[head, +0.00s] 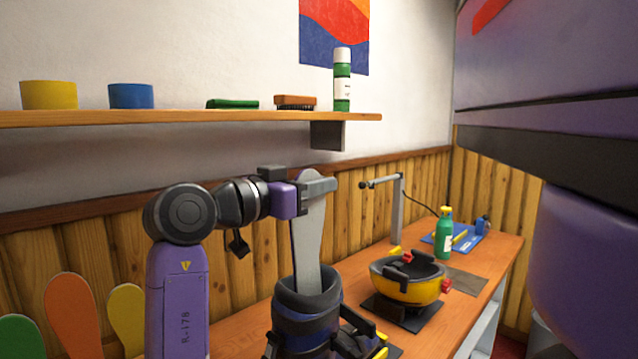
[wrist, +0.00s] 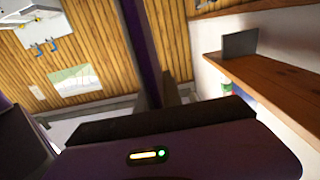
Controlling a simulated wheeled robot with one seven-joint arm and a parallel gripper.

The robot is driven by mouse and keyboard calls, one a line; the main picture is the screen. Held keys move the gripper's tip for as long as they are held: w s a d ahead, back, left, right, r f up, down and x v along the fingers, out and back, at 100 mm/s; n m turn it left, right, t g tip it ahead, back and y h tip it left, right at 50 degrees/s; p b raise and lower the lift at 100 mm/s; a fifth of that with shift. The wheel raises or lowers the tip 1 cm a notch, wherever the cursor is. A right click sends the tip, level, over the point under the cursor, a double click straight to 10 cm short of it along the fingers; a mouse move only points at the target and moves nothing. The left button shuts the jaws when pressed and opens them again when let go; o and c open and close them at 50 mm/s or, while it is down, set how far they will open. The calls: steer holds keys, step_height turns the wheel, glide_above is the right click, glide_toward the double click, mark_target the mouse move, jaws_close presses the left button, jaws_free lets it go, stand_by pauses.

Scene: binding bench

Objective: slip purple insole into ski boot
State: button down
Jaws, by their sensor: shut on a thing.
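My gripper (head: 318,186) is shut on the top end of an insole (head: 308,235), which hangs nearly upright. In the wrist view a narrow dark purple strip (wrist: 141,50) stands out past my gripper and may be the insole's other side. The dark blue ski boot (head: 306,322) stands upright on the bench below. The insole's lower end is at the boot's open cuff and appears inside it; how deep is hidden.
Green, orange (head: 72,315) and yellow insoles stand at the left. A yellow bowl-shaped device (head: 408,282), a grey lamp stand (head: 397,215) and a green bottle (head: 444,235) are to the right on the bench (head: 440,325). A shelf (head: 200,116) runs above my arm.

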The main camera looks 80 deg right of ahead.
mark_target(322, 223)
steer(key=shift+f+b, duration=2.65)
steer(key=shift+f, duration=1)
steer(key=c, duration=1.4)
jaws_free()
steer(key=shift+b+v, duration=0.4)
steer(key=shift+v, duration=3.55)
